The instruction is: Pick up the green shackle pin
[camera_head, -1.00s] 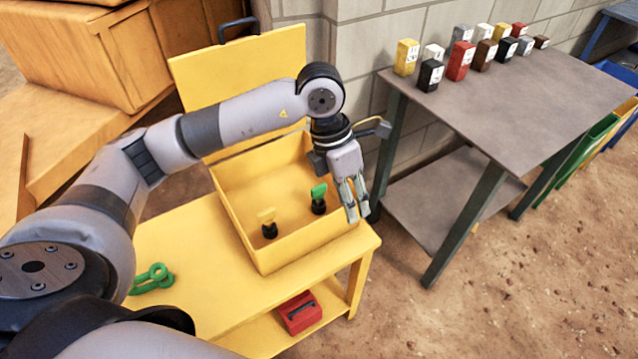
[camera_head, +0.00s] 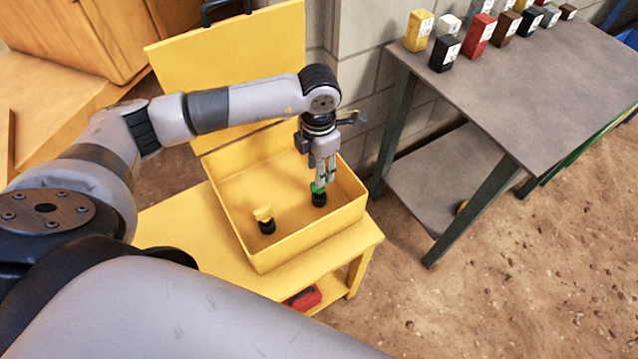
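The green shackle pin (camera_head: 317,188) stands upright in a black holder (camera_head: 319,200) inside the open yellow box (camera_head: 285,245). My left gripper (camera_head: 324,183) points down over it, with its fingertips at the green top and partly covering it. I cannot tell whether the fingers are closed on the pin or only beside it. A yellow pin (camera_head: 264,214) stands in another black holder to the left in the same box. My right gripper is out of view.
The box sits on a yellow bench (camera_head: 165,225), its lid (camera_head: 225,70) raised behind. A red case (camera_head: 303,298) is on the lower shelf. A grey table (camera_head: 510,90) with several labelled blocks stands at right, near a block wall.

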